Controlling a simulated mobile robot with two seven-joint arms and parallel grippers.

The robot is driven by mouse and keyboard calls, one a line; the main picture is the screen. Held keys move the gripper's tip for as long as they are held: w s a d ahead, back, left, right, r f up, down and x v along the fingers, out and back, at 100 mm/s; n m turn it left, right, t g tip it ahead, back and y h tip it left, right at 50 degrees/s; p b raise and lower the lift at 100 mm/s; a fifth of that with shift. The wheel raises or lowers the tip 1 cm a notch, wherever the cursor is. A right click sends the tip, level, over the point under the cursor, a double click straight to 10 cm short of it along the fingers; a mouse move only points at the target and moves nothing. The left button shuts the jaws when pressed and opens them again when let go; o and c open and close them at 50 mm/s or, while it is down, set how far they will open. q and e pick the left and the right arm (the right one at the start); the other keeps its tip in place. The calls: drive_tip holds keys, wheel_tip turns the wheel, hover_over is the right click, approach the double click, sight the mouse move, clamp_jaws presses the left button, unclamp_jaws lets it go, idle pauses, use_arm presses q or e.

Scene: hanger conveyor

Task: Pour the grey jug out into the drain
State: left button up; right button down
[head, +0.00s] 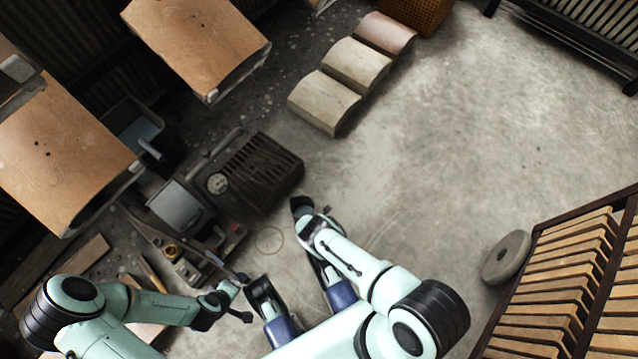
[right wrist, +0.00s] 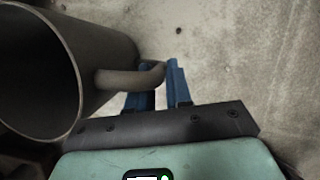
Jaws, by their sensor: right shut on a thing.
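The grey jug (right wrist: 100,55) fills the left of the right wrist view, its round open mouth facing left. I cannot tell what is inside. My right gripper (right wrist: 162,85) is shut on the jug's handle (right wrist: 130,78). In the head view the jug (head: 300,206) is a small dark shape at the end of my right arm, beside my right gripper (head: 316,224). A dark slatted grate (head: 262,170), which looks like the drain, lies just up and left of the jug. My left gripper (head: 243,297) is low at the left, its fingers apart and empty.
A round gauge (head: 217,183) and a grey box (head: 180,206) stand left of the grate. A thin ring outline (head: 270,240) marks the floor. Curved blocks (head: 325,101) lie beyond. A slatted rack (head: 545,300) and round stone (head: 506,257) are right. Mid-right floor is clear.

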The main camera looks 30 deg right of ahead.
drive_tip(key=shift+w+f, duration=0.1)
drive_tip(key=shift+f, duration=0.2)
use_arm(q)
drive_tip(key=shift+a+f, duration=0.1)
drive_tip(key=shift+f, duration=0.1)
use_arm(e)
drive_tip(key=shift+r, duration=0.1)
use_arm(q)
drive_tip(key=shift+s, duration=0.1)
drive_tip(key=shift+s+f, duration=0.1)
use_arm(e)
drive_tip(key=c, duration=1)
unclamp_jaws()
drive_tip(key=shift+c, duration=0.2)
use_arm(q)
drive_tip(key=shift+f, duration=0.1)
